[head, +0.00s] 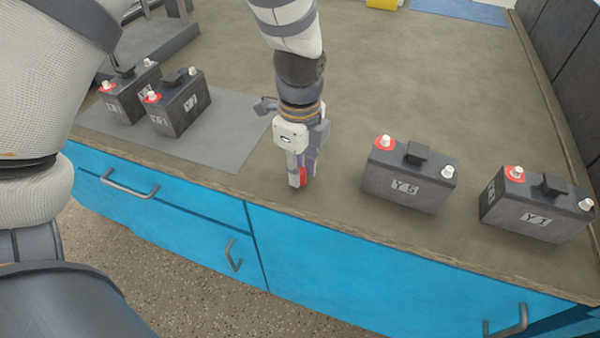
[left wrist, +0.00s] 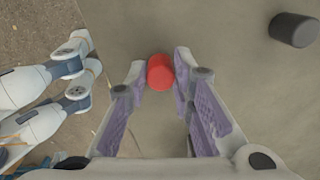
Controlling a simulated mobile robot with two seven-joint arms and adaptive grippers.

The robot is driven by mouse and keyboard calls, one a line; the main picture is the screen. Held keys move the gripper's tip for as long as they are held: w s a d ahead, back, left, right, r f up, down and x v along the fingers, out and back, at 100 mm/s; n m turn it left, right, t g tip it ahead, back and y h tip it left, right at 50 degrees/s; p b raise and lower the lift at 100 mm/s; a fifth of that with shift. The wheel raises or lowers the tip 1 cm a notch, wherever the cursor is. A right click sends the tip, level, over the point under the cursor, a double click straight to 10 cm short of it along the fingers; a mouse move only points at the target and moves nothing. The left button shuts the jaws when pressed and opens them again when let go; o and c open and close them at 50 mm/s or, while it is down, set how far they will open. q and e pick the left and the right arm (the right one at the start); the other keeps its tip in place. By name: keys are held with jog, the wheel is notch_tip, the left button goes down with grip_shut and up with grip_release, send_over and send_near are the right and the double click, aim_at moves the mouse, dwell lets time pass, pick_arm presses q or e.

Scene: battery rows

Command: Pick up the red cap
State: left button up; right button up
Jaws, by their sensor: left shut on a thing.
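The red cap (left wrist: 160,72) is a short red cylinder between the fingertips of my left gripper (left wrist: 159,73) in the left wrist view. In the head view, my left gripper (head: 301,178) points down at the bench near its front edge, with the red cap (head: 302,174) partly showing between its fingers. My left gripper is shut on the red cap. Whether the cap still touches the bench top is hard to tell.
Battery Y 5 (head: 405,187) and battery Y 1 (head: 535,218) stand right of the gripper. Two more batteries (head: 176,112) stand on a grey mat (head: 225,140) at left. A black cylinder (left wrist: 294,30) lies nearby in the left wrist view.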

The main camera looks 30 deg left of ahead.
pick_arm(q)
jog(key=shift+r, duration=0.35)
notch_tip(320, 180, up, 3)
jog(key=shift+r+p, duration=0.1)
jog(key=shift+p, duration=0.25)
jog(key=s+d+r+p, duration=0.2)
jog(key=s+d+r, duration=0.3)
jog(key=s+r, duration=0.4)
jog(key=s, duration=0.4)
pick_arm(e)
jog(key=shift+t, duration=0.8)
jog(key=w+r, duration=0.3)
jog(key=shift+w+r, duration=0.3)
jog(key=shift+w, duration=0.1)
